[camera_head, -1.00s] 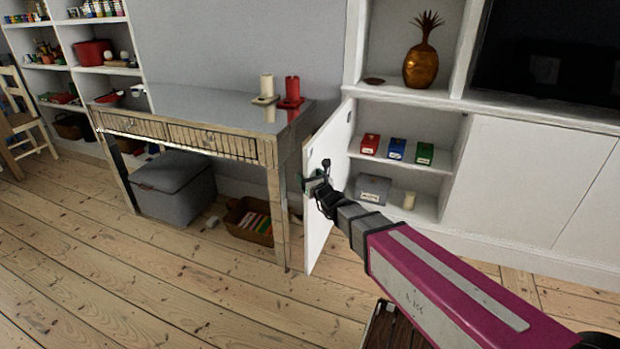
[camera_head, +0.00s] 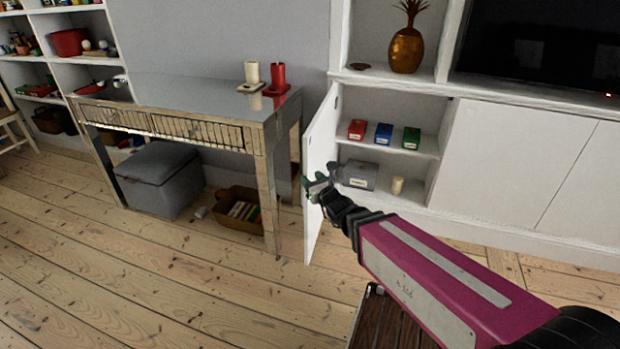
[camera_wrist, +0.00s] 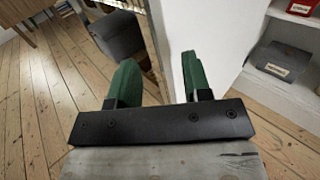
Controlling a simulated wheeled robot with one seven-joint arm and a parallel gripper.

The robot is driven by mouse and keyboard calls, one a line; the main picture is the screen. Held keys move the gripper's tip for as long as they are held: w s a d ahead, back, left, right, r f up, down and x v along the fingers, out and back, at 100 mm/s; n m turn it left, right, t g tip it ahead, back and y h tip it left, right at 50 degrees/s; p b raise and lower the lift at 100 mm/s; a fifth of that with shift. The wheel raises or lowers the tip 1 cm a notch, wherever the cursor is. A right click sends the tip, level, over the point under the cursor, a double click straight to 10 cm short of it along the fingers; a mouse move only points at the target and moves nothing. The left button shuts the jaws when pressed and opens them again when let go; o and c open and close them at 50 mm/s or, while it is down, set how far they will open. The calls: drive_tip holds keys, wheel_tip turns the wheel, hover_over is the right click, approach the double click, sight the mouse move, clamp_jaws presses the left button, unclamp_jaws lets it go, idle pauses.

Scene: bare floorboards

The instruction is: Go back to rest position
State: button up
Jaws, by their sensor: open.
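My gripper (camera_head: 316,186) is at the end of my magenta arm, by the open white cabinet door (camera_head: 316,170). In the wrist view my gripper (camera_wrist: 158,80) has two green fingers spread apart. The edge of the cabinet door (camera_wrist: 165,45) shows beyond and between the fingers. I cannot tell whether either finger touches the door. Nothing is held between the fingers.
The open cabinet holds red (camera_head: 357,129), blue (camera_head: 383,133) and green (camera_head: 411,138) boxes, with a grey box (camera_head: 358,175) and a candle (camera_head: 397,185) below. A mirrored table (camera_head: 200,112) stands left, with a grey storage box (camera_head: 160,178) and basket beneath. Floorboards at front left are clear.

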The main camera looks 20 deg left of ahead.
idle(0.3)
drive_tip(key=shift+w+d+r+n, duration=0.1)
drive_tip(key=shift+w+d+n, duration=0.1)
drive_tip(key=shift+d+n, duration=0.15)
drive_tip(key=d+f+n+g+h, duration=0.3)
drive_tip(key=d+n, duration=0.5)
drive_tip(key=d, duration=0.8)
drive_tip(key=w+d+f+n+g+h, duration=0.1)
drive_tip(key=d+f+n+g+h, duration=0.3)
drive_tip(key=d, duration=1.3)
drive_tip(key=d+f+n+g+h, duration=0.4)
drive_tip(key=d+f+n+h, duration=0.2)
drive_tip(key=d+n, duration=0.7)
drive_tip(key=d+h, duration=0.1)
drive_tip(key=d, duration=0.3)
drive_tip(key=shift+w+f, duration=0.15)
drive_tip(key=shift+w, duration=0.15)
drive_tip(key=shift+a, duration=0.1)
